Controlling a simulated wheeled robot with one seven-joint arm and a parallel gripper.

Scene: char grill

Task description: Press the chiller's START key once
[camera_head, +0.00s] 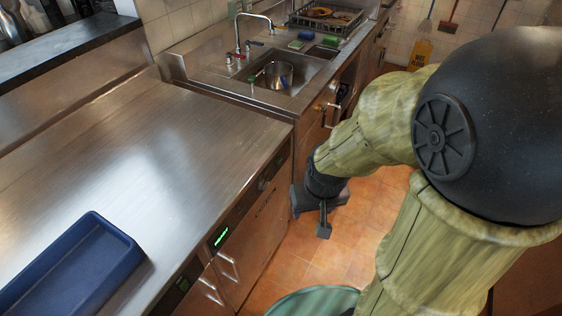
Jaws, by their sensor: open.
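The chiller (266,215) is the steel under-counter unit in the middle, its front facing right. A strip along its upper front carries a lit green display (221,236). A small round fitting (262,184) sits farther along that strip. The START key is too small to make out from here. My gripper (310,218) hangs over the floor to the right of the chiller front, pointing down. Its dark fingers are apart with nothing between them. It looks clear of the chiller front, though the exact gap is hard to judge.
Door handles (228,266) stick out below the display. A blue tray (75,262) lies on the steel worktop (165,150). Behind are a sink with a pot (277,75) and a dish rack (326,20). A yellow floor sign (421,52) stands at the back. Tiled floor lies around my gripper.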

